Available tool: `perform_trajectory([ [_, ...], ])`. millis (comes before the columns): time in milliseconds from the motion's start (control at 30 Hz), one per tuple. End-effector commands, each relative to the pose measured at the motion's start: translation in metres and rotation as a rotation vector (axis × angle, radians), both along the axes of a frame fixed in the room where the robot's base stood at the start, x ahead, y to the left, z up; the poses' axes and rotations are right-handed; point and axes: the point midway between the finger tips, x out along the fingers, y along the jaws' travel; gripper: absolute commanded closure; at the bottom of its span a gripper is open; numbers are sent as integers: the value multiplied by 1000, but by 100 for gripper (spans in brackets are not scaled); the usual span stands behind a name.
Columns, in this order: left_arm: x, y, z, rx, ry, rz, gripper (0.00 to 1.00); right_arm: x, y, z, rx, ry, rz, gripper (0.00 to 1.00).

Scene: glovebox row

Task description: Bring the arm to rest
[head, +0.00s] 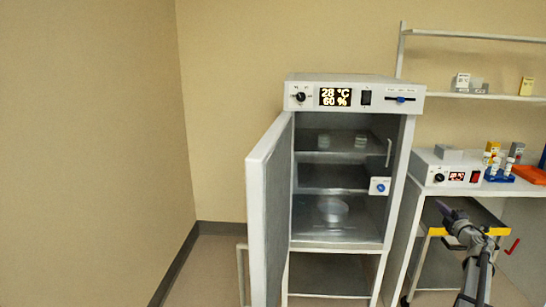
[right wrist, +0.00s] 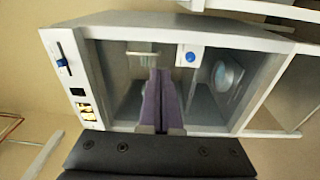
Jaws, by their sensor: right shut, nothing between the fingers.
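My right gripper (head: 444,207) is in front of the lower part of the bench at the right of the head view, its arm reaching up from the bottom right. Its purple fingers (right wrist: 159,75) are closed together and empty, standing before the open cabinet in the right wrist view. The white cabinet (head: 350,83) stands open in the head view, and its front also shows in the right wrist view (right wrist: 65,60). The gripper looks apart from the cabinet. My left gripper is not in view.
The cabinet door (head: 268,205) is swung out to the left. A clear dish (head: 333,210) stands on a lower shelf, small jars (head: 324,141) higher up. A bench at right carries a white device (head: 450,165) and vials. Floor at left is clear.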

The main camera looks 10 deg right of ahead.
Motion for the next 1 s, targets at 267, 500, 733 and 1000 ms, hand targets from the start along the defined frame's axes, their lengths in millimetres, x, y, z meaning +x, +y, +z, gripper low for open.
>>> perform_trajectory([
  [267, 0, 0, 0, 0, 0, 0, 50, 32, 49, 10, 85, -71, -76, 100],
  [500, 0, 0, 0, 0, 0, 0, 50, 63, 124, 9, 255, -133, -195, 100],
  [733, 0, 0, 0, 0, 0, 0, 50, 73, 262, -36, 582, -83, -376, 100],
  [1000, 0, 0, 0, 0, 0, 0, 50, 27, 429, -122, 902, 198, -559, 100],
])
